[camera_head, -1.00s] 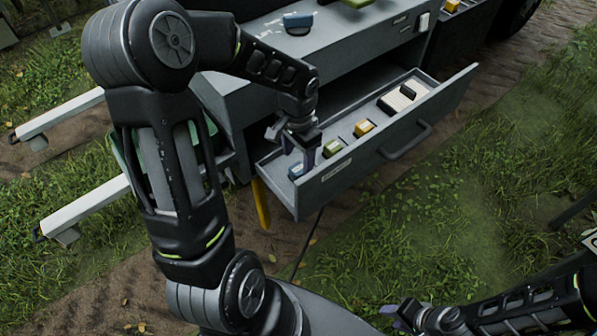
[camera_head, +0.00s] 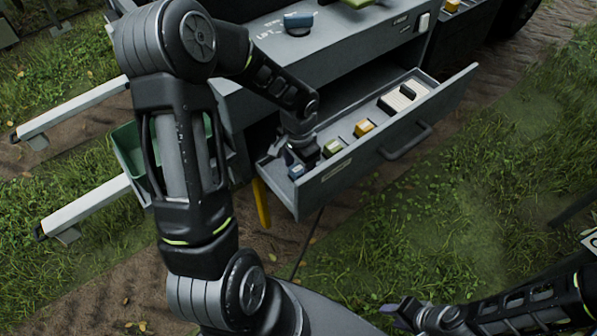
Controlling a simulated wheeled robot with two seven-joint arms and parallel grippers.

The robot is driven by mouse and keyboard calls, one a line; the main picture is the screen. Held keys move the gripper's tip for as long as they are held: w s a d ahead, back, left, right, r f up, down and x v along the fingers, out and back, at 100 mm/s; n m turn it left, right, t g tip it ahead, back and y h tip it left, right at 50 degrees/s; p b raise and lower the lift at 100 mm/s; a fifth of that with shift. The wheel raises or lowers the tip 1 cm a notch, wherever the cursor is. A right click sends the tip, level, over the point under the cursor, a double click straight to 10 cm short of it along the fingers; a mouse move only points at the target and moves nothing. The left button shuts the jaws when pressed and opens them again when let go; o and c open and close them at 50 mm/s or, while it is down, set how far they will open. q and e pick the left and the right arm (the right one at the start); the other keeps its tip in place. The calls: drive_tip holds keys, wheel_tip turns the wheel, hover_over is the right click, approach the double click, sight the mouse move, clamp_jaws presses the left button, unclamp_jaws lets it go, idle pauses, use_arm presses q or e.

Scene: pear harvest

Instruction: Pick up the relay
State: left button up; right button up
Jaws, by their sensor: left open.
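An open grey drawer (camera_head: 395,152) holds a row of small blocks. I cannot tell by looks which block is the relay. My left gripper (camera_head: 289,160) is open, reaching down into the left end of the drawer right by the blue block. The gripper and its arm partly hide that end, and I cannot tell whether it touches the block. My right gripper (camera_head: 399,311) is low at the right, away from the drawer; its jaws are unclear.
Black and white pieces (camera_head: 403,97) lie at the drawer's right end. The grey cabinet top (camera_head: 340,38) above carries a blue knob-like thing (camera_head: 298,20). A green bin (camera_head: 128,150) is partly hidden behind my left arm. Grass in front is clear.

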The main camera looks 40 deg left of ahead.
use_arm(q)
drive_tip(key=shift+c, duration=0.5)
clamp_jaws()
idle(0.3)
